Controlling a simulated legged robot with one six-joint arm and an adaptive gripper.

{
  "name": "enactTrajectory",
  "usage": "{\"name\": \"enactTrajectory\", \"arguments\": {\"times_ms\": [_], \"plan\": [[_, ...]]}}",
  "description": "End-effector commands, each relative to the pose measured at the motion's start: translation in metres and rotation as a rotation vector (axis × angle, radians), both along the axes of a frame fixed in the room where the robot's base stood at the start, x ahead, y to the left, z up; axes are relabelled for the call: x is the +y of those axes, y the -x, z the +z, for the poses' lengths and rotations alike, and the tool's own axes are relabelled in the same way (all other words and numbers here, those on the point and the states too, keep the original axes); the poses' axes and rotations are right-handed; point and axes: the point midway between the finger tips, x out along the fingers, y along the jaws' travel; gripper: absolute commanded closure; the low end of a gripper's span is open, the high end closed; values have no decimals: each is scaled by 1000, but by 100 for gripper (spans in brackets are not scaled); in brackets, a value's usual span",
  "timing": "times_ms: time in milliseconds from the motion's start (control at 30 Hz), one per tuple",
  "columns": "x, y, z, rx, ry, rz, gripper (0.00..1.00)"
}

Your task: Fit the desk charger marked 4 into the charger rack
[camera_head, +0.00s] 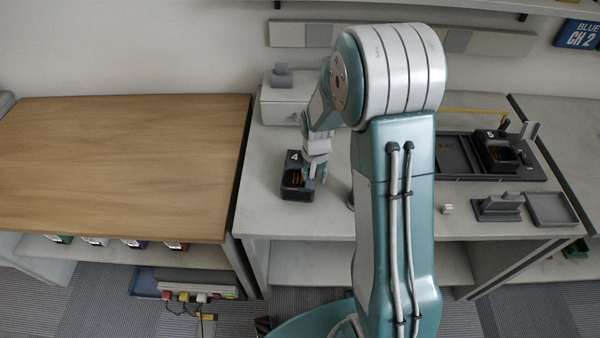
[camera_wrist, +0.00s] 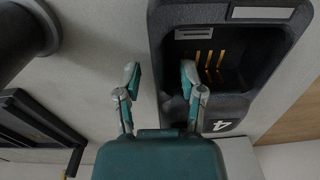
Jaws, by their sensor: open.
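The black desk charger marked 4 (camera_head: 296,189) stands on the grey counter left of my arm. In the wrist view the charger (camera_wrist: 232,120) fills the upper right, with its pocket and gold contacts showing. My gripper (camera_head: 317,171) is at the charger's right side. In the wrist view my gripper (camera_wrist: 159,74) is open, one finger over the charger's pocket and the other outside, with the near wall between them. Whether they touch it I cannot tell. The dark charger rack (camera_head: 455,157) lies on the right of the counter, with an empty bay beside a charger marked 5 (camera_head: 498,154).
A grey stand (camera_head: 500,205) and a shallow grey tray (camera_head: 551,209) lie in front of the rack. A small white cube (camera_head: 447,209) is near my arm. A white box (camera_head: 287,97) stands behind the charger. The wooden table (camera_head: 120,165) at left is clear.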

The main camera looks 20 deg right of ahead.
Motion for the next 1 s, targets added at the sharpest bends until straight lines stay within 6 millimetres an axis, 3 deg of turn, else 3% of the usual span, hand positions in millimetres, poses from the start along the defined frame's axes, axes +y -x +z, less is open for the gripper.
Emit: {"name": "enactTrajectory", "arguments": {"times_ms": [200, 233, 333, 767, 1000], "plan": [[0, 0, -1, -1, 0, 0, 49], [0, 0, -1, -1, 0, 0, 57], [0, 0, -1, -1, 0, 0, 100], [0, -1, -1, -1, 0, 0, 100], [0, -1, 19, -5, 0, 0, 100]]}}
